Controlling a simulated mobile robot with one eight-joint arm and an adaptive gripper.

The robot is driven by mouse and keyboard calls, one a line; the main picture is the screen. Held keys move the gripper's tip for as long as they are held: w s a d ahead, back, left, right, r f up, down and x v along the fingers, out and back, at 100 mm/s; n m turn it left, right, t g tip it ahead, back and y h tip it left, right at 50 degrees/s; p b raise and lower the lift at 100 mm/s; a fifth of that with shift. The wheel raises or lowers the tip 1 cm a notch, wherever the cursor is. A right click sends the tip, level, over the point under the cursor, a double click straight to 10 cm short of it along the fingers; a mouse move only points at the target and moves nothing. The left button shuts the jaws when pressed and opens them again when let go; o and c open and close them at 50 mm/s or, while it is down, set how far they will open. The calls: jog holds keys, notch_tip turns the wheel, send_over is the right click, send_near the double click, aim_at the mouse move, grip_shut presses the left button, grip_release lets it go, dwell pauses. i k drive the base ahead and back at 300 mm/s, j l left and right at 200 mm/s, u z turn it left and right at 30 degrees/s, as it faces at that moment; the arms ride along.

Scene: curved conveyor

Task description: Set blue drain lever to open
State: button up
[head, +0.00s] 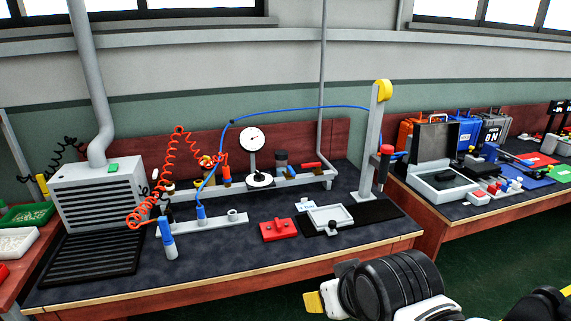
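Several blue parts stand on or by the dark-topped bench, and I cannot tell for sure which is the drain lever. A blue fitting (201,213) stands upright on the grey front rail (225,221), with a blue hose above it. A blue-and-white cylinder (167,230) stands in front of the rail's left end. A small blue part (399,155) juts out beside the grey post at the right. My gripper (322,297) is at the bottom centre, in front of the bench and apart from these parts. Its fingers are partly hidden, so its opening is unclear.
A dial gauge (252,140), a red-handled part (311,166) and a red coiled hose (176,150) occupy the rear rail area. A red block (279,230) and a grey tray (330,217) lie near the front. A grey extractor box (98,193) stands left.

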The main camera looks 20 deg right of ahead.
aim_at(290, 172)
jog(key=i+l, duration=0.25)
jog(key=i, duration=0.25)
jog(key=i+l, duration=0.25)
jog(key=i, duration=0.25)
jog(key=i+l, duration=0.25)
jog(key=i, duration=0.3)
